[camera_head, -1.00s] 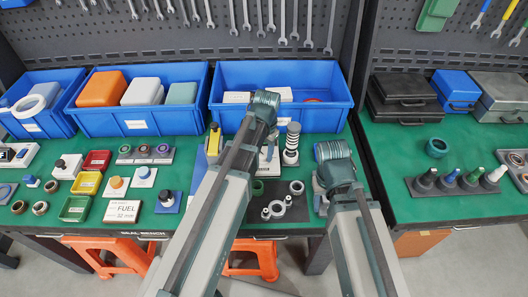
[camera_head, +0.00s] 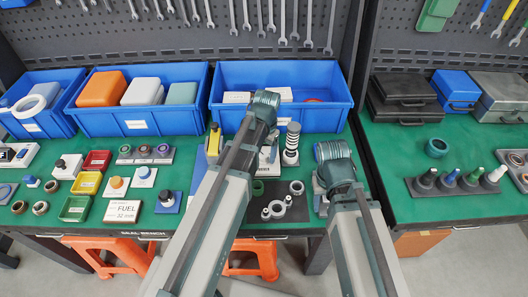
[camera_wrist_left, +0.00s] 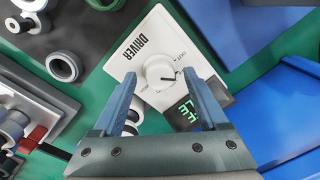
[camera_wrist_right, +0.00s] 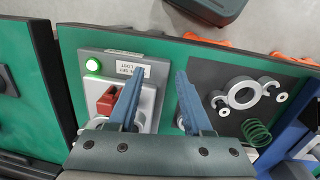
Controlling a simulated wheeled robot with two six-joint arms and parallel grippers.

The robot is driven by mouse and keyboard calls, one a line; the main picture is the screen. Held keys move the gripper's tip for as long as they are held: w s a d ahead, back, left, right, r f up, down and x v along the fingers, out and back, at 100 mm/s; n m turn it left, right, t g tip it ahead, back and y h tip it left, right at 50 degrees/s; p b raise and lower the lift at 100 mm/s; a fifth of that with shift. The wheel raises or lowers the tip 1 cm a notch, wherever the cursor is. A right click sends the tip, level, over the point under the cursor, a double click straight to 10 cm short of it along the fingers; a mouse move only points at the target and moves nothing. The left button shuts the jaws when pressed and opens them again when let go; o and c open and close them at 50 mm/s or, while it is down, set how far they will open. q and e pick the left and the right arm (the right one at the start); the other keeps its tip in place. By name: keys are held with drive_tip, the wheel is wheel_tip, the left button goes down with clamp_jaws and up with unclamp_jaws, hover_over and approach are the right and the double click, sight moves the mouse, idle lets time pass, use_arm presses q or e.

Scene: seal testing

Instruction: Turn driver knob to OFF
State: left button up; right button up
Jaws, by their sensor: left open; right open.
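The driver (camera_wrist_left: 135,50) is a white box lettered "DRIVER", seen in the left wrist view. Its round white knob (camera_wrist_left: 159,72) has a dark pointer mark toward the lower right of the picture. Small lettering beside the knob is too small to read surely. A dark display (camera_wrist_left: 190,112) with green digits is below it. My left gripper (camera_wrist_left: 159,78) is open, its fingers on either side of the knob; I cannot tell whether they touch it. In the head view my left arm hides most of the driver. My right gripper (camera_wrist_right: 158,74) is open and empty.
Below my right gripper is a panel with a lit green button (camera_wrist_right: 93,66) and a red switch (camera_wrist_right: 107,98). A dark mat (camera_wrist_right: 225,125) holding metal fittings and a green spring lies beside it. Blue bins (camera_head: 280,118) line the back of the green bench.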

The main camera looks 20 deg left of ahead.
sight(265, 156)
use_arm(q)
wheel_tip(265, 156, up, 14)
drive_tip(key=p, duration=1.3)
drive_tip(key=shift+d+f+p, duration=0.15)
drive_tip(key=shift+d+p, duration=0.15)
drive_tip(key=shift+s, duration=0.1)
drive_tip(key=s+d+f+b, duration=0.1)
drive_tip(key=s+d, duration=0.8)
drive_tip(key=s, duration=0.5)
drive_tip(key=shift+s+d+n+y, duration=0.3)
drive_tip(key=shift+d+n, duration=0.05)
drive_tip(key=shift+n, duration=0.05)
